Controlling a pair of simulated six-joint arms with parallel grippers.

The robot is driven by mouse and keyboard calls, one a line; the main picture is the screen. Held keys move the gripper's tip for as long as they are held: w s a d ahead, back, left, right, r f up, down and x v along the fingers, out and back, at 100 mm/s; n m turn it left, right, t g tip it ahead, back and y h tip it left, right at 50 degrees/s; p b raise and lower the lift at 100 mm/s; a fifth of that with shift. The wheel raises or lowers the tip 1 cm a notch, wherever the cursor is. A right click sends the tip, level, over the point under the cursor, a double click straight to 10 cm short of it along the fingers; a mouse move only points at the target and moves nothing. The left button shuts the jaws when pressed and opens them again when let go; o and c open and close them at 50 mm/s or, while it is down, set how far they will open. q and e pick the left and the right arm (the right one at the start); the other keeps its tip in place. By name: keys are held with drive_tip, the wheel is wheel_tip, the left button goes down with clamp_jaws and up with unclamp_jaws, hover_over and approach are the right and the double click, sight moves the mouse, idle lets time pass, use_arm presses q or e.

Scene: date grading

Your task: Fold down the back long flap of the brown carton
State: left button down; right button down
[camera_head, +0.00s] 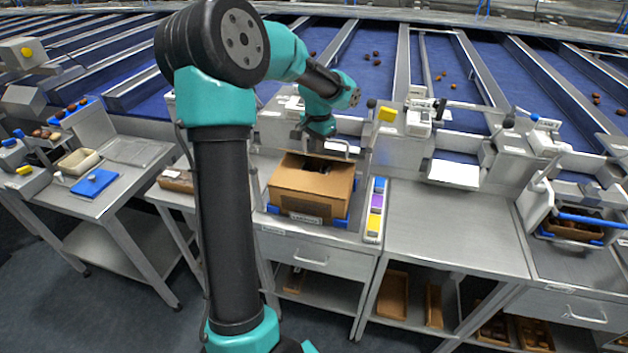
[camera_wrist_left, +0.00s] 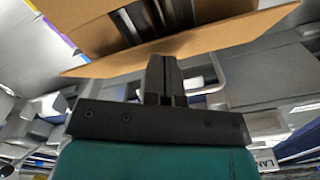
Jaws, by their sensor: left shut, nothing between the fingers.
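The brown carton (camera_head: 300,204) stands on a metal bench, with a label on its front. Dark contents show in its opening, partly hidden at the back. In the left wrist view the carton's long flap (camera_wrist_left: 220,42) runs across the picture as a slanting brown strip. My left gripper (camera_head: 322,146) is at the carton's back edge, reaching in from behind and above. In the left wrist view its shut, empty fingers (camera_wrist_left: 162,62) are at the flap's near edge; I cannot tell if they touch it. My right gripper is not in view.
A strip with white, purple and yellow blocks (camera_head: 376,208) stands right of the carton. The bench top further right (camera_head: 450,225) is clear. Blue conveyor lanes (camera_head: 380,75) with a few dates lie behind. A blue tray and a pale bin (camera_head: 78,161) are at the left.

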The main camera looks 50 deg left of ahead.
use_arm(q)
drive_tip(key=shift+f, duration=2.3)
drive_tip(key=shift+r, duration=0.1)
wheel_tip(320, 180, up, 11)
